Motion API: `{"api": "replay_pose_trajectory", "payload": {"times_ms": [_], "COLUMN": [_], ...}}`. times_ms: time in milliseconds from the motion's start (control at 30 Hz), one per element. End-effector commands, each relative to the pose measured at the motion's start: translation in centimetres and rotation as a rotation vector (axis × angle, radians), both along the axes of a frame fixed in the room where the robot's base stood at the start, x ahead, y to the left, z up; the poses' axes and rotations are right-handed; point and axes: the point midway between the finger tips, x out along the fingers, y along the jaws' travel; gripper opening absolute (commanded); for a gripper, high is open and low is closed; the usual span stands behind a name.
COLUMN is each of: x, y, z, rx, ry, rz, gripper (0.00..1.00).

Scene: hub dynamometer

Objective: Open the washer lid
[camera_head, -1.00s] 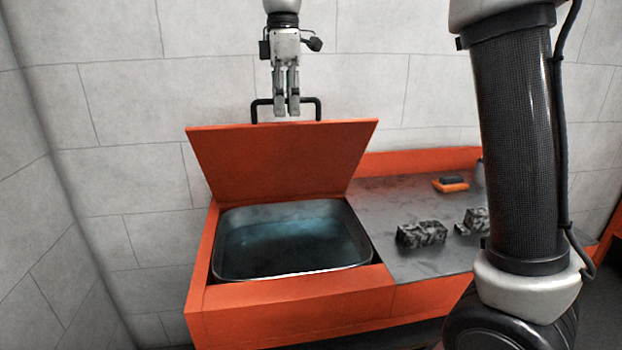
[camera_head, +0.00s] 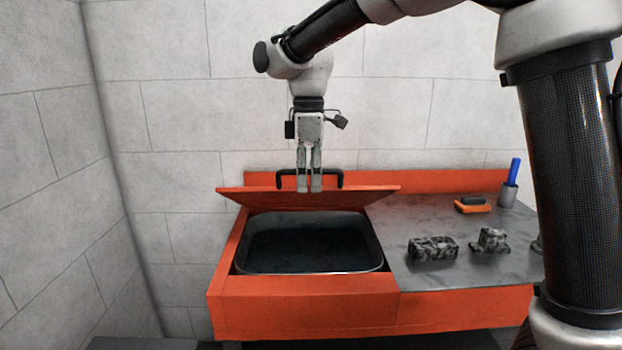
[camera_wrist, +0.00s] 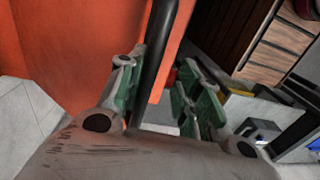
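The orange washer lid (camera_head: 270,197) is partly raised at the back of the basin (camera_head: 308,243) and leans over its rear edge. It shows as a shallow strip. The basin mouth is open to view and dark inside. The black handle (camera_head: 283,180) stands at the lid's free edge. My gripper (camera_head: 309,190) points down at the middle of the handle. In the wrist view the handle bar (camera_wrist: 161,45) runs between the green-padded fingers (camera_wrist: 155,105), close to the left one. A gap shows to the right finger, so the gripper looks open around the bar.
The grey counter (camera_head: 440,225) on the right bears two mottled blocks (camera_head: 433,248) (camera_head: 490,240), an orange and black sponge (camera_head: 472,205) and a grey cup (camera_head: 508,195) with a blue item. A tiled wall (camera_head: 170,120) stands close behind and left.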

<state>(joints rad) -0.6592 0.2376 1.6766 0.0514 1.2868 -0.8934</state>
Motion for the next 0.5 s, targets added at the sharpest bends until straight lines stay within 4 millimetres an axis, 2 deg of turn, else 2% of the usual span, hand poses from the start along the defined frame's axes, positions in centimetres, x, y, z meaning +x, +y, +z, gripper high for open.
{"api": "replay_pose_trajectory", "payload": {"times_ms": [267, 500], "x": [0.0, 0.7], "y": [0.0, 0.0], "z": [0.1, 1.6], "rx": [0.0, 0.0], "ry": [0.0, 0.0], "rz": [0.0, -0.001], "gripper": [0.34, 0.34]}}
